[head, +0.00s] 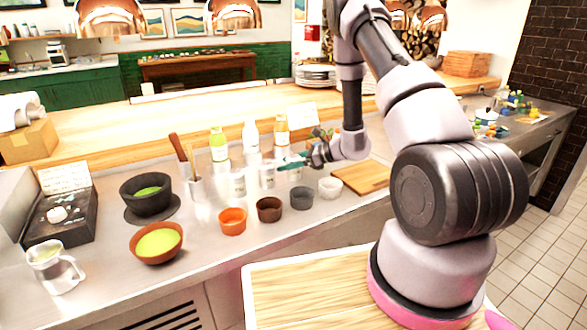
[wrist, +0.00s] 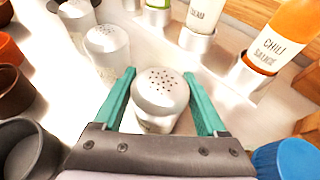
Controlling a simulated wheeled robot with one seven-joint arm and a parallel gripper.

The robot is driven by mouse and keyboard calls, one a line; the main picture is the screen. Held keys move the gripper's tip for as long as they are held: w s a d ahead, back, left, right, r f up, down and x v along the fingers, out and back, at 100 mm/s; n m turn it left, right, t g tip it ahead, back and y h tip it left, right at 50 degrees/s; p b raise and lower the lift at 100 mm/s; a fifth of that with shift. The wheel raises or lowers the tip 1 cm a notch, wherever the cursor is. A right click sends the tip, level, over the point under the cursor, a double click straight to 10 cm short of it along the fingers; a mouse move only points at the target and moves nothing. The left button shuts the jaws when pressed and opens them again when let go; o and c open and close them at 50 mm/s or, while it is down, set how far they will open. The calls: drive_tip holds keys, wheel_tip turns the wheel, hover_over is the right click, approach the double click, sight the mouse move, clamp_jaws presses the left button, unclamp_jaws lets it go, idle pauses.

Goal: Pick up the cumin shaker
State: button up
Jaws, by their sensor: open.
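A clear shaker (wrist: 160,95) with a silver perforated lid stands upright between the teal fingers of my gripper (wrist: 160,76) in the wrist view. The fingers are open, one on each side, and I cannot tell whether they touch it. No label on it is readable, so I cannot confirm it is cumin. Two similar shakers stand to its left, a nearer one (wrist: 106,47) and a farther one (wrist: 76,14). In the head view my gripper (head: 291,163) is at the right end of the shaker row, largely hiding the shaker there.
A chili sauce bottle (wrist: 282,42) and a white bottle (wrist: 202,18) stand in metal holders behind. Small bowls, including orange (head: 233,220), brown (head: 269,211) and grey (head: 302,198), line the front. A blue round object (wrist: 288,160) is close to my gripper's right. A cutting board (head: 362,178) lies right.

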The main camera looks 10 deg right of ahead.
drive_tip(key=shift+w+a+f, duration=0.2)
drive_tip(key=shift+w+a, duration=0.05)
drive_tip(key=shift+a, duration=0.2)
drive_tip(key=c, duration=1.1)
